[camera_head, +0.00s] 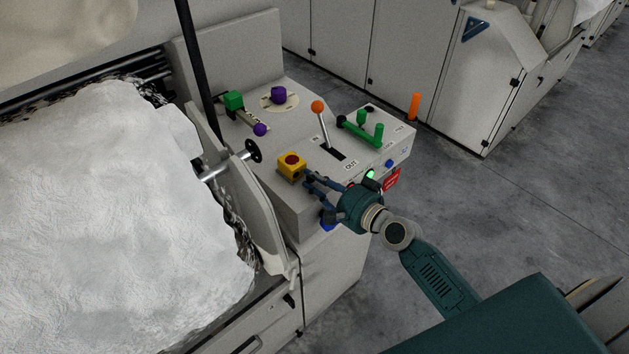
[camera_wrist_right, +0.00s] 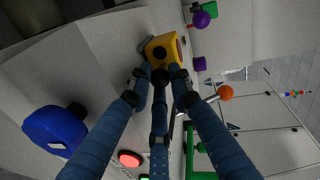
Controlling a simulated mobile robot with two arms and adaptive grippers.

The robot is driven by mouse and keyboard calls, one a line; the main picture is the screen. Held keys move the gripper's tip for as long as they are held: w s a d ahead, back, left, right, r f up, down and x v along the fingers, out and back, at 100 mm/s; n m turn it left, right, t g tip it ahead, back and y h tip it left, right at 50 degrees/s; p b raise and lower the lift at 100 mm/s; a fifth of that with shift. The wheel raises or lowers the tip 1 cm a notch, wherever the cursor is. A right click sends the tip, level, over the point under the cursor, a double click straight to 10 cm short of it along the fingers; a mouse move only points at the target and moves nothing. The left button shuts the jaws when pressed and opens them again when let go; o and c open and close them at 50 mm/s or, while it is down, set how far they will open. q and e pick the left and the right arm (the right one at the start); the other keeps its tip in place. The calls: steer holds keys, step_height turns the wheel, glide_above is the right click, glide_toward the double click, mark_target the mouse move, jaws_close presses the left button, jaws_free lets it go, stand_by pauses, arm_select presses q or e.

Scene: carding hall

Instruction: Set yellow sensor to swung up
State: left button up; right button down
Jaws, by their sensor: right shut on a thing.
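The yellow sensor (camera_head: 291,168) is a small yellow block with a dark red round top, at the front left part of the grey control console. It also shows in the right wrist view (camera_wrist_right: 163,46), just beyond the fingertips. My right gripper (camera_head: 312,182) reaches it from the lower right, with its blue fingers drawn together at its near side. In the wrist view the fingers (camera_wrist_right: 161,76) close on its near edge, around a small dark part. The fingers partly hide the sensor's near side. My left gripper is not in view.
An orange-knobbed lever (camera_head: 318,107) stands in a slot behind the sensor. Green handles (camera_head: 362,130) and purple knobs (camera_head: 278,94) are farther back. White fibre (camera_head: 110,200) fills the left; grey floor (camera_head: 480,220) is open at right.

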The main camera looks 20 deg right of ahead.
steer(key=shift+w+d+r, duration=0.1)
steer(key=shift+d+r, duration=0.1)
steer(key=c, duration=1.6)
jaws_free()
steer(key=shift+f, duration=0.15)
